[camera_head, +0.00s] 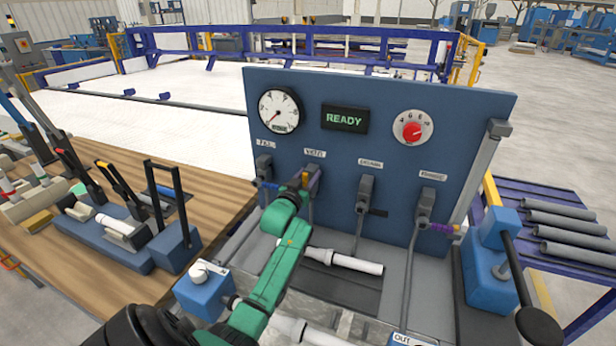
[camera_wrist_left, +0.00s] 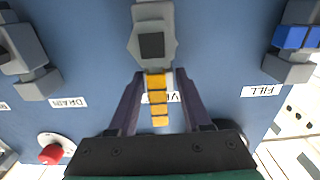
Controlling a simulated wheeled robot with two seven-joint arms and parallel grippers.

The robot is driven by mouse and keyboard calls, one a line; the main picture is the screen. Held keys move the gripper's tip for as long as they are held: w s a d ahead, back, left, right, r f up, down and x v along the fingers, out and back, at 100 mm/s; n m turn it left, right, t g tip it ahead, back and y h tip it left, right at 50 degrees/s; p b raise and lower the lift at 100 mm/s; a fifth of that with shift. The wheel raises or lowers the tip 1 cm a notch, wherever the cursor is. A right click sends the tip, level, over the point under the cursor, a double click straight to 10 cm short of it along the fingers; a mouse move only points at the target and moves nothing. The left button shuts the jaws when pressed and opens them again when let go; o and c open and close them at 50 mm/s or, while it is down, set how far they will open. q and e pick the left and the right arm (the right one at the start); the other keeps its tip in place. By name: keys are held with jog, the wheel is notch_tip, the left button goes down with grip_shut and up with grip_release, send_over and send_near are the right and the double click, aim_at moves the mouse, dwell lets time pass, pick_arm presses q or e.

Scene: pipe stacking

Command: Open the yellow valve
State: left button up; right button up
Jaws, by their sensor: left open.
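My right gripper is not in view.
A blue-handled valve (camera_head: 268,185) is left of the yellow one; a dark-handled valve (camera_head: 377,212) and a purple-handled valve (camera_head: 444,228) are right. A gauge (camera_head: 279,111), a READY display (camera_head: 345,119) and a red knob (camera_head: 412,129) sit above. White pipe (camera_head: 345,261) lies below.

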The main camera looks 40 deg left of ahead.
pick_arm(q)
jog(key=shift+s, duration=0.1)
jog(key=shift+s+d, duration=0.2)
jog(key=shift+s, duration=0.1)
jog(key=b+v, duration=0.2)
jog(key=v, duration=1.1)
jog(key=shift+s+b, duration=0.35)
jog(key=shift+d, duration=0.1)
